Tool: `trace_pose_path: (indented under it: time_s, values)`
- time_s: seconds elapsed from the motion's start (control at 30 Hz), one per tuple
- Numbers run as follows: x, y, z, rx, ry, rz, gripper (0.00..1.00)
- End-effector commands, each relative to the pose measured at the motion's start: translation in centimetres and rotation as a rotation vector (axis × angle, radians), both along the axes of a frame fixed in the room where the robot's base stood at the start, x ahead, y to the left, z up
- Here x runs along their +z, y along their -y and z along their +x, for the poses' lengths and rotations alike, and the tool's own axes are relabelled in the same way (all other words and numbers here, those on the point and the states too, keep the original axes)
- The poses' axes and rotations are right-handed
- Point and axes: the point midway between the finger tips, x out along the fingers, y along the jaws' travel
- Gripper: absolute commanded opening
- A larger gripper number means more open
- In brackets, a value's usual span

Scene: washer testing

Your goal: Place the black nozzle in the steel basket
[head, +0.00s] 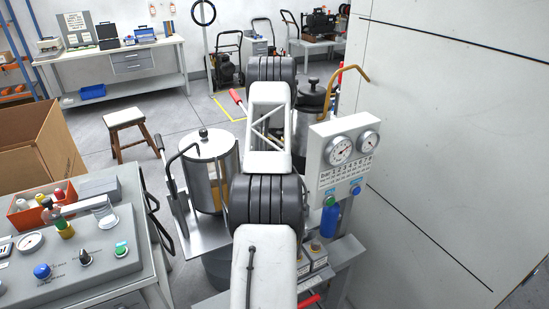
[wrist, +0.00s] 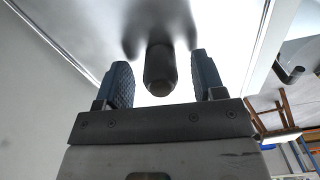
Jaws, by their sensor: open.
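In the wrist view, my gripper (wrist: 161,60) has its two blue-grey fingers apart. A dark rounded cylinder, which looks like the black nozzle (wrist: 159,73), is between the fingers, with a visible gap on each side. A bright, shiny metal surface (wrist: 100,22) lies behind it and shows blurred dark reflections of the nozzle and fingers. In the head view, my white and black arm hides the gripper and the nozzle. I cannot make out the steel basket for certain in either view.
A steel cylinder (head: 226,180) with a lid stands left of my arm on a metal shelf (head: 204,239). A gauge panel (head: 338,178) with a bent brass pipe (head: 345,72) is close on the right, by a white wall (head: 450,130). A control bench (head: 100,262) is at the left.

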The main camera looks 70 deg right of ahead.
Motion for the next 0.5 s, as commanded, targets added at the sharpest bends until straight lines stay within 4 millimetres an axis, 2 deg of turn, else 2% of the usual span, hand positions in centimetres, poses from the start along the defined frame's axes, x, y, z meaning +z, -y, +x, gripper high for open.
trace_pose_path:
  time_s: [0.17, 0.2, 0.5]
  values:
    - [0.0, 0.0, 0.0, 0.0, 0.0, 0.0, 0.63]
    - [0.0, 0.0, 0.0, 0.0, 0.0, 0.0, 0.6]
    - [0.0, -0.01, -0.01, 0.0, 0.0, 0.0, 0.14]
